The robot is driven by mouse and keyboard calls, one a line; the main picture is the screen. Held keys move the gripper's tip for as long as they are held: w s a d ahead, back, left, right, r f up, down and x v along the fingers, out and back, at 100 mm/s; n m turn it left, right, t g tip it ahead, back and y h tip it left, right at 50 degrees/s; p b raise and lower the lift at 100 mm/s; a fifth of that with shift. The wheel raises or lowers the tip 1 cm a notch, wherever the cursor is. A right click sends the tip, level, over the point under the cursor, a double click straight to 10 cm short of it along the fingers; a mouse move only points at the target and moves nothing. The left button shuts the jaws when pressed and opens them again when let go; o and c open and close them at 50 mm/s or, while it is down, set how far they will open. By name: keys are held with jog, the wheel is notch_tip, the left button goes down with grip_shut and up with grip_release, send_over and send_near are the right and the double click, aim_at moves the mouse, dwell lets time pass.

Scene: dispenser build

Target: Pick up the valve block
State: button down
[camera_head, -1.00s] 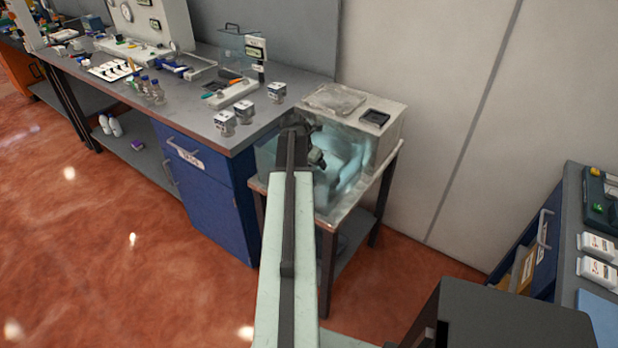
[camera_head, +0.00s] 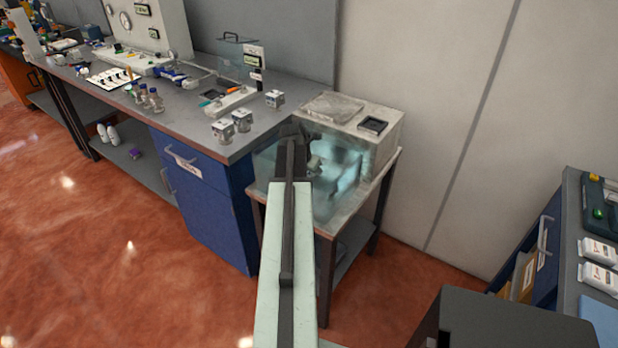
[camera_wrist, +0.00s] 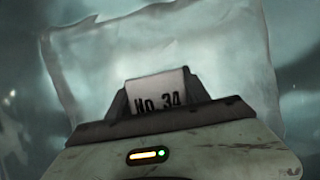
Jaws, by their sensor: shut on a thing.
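My gripper (camera_head: 308,158) is at the glass-walled tank (camera_head: 345,215), at the end of my outstretched arm; my arm hides part of it. In the wrist view, my gripper (camera_wrist: 158,100) is shut on a pale piece marked "No. 34", which I take for part of the valve block (camera_wrist: 158,88). A large, translucent, ice-like block shape stands around and beyond this piece. I cannot tell whether the two are joined. In the head view, a small pale shape shows by the jaws, too small to make out.
The tank stands on a metal-legged stand, close to the blue-fronted bench (camera_head: 205,195). Several small items stand on that bench, including white cubes (camera_head: 241,120) near its right end. A dark cabinet (camera_head: 500,320) and another bench are at the right. Open red floor lies at left.

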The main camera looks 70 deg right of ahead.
notch_tip(320, 180, up, 20)
jog(key=p, duration=1.9)
dwell(1.3)
